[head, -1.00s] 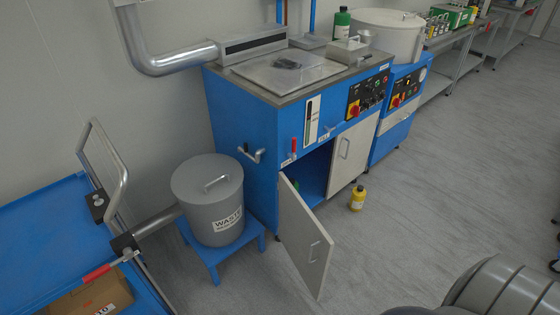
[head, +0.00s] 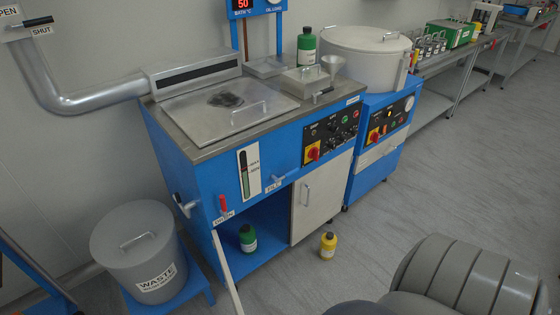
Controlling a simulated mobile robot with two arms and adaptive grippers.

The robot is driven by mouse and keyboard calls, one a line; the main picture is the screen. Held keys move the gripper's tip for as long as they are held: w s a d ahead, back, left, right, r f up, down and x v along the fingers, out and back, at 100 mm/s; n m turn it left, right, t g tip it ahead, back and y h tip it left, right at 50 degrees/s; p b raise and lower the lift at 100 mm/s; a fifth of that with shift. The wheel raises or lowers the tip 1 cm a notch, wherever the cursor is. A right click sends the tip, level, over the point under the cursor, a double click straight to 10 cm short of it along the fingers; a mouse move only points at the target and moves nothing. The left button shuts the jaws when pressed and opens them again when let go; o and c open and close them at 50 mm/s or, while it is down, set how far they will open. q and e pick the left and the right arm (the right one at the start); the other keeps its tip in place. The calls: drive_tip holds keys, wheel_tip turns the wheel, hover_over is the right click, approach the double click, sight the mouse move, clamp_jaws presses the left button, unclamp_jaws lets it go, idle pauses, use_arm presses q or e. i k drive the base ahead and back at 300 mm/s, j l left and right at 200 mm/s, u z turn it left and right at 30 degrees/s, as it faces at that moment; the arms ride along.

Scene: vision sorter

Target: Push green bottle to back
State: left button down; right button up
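A green bottle (head: 306,46) with a white label and black cap stands upright on top of the blue machine (head: 185,150), near its back right, beside a metal box with a funnel. A second green bottle (head: 248,238) with a black cap stands inside the open lower cupboard of the machine, close to its front. Neither of my grippers is visible. A grey ribbed part of my own arm shows at the lower right.
The left cupboard door (head: 226,272) stands open towards me; the right door (head: 322,197) is shut. A yellow bottle (head: 328,245) stands on the floor before it. A grey waste bin (head: 140,250) stands at left. The floor to the right is clear.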

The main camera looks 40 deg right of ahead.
sight(247, 233)
drive_tip(key=l, duration=2.7)
